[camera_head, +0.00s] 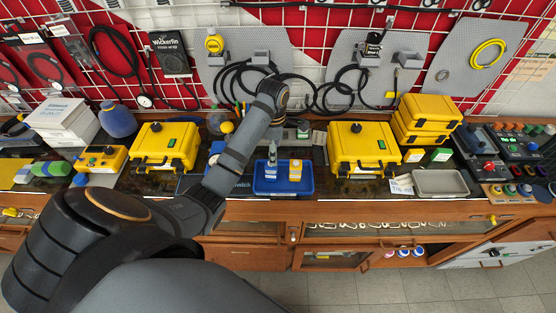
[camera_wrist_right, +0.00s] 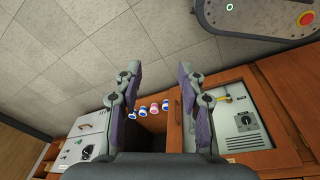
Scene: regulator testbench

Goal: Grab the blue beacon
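No thing in view is clearly a beacon.
A blue tray (camera_head: 270,190) with small bottles sits at mid-bench between two yellow cases (camera_head: 165,147) (camera_head: 362,150). A blue rounded container (camera_head: 118,121) stands at the left. A grey tray (camera_head: 440,183) is at the right. Cabinet doors and drawers edge the bay. The floor (camera_head: 430,290) in front is clear.

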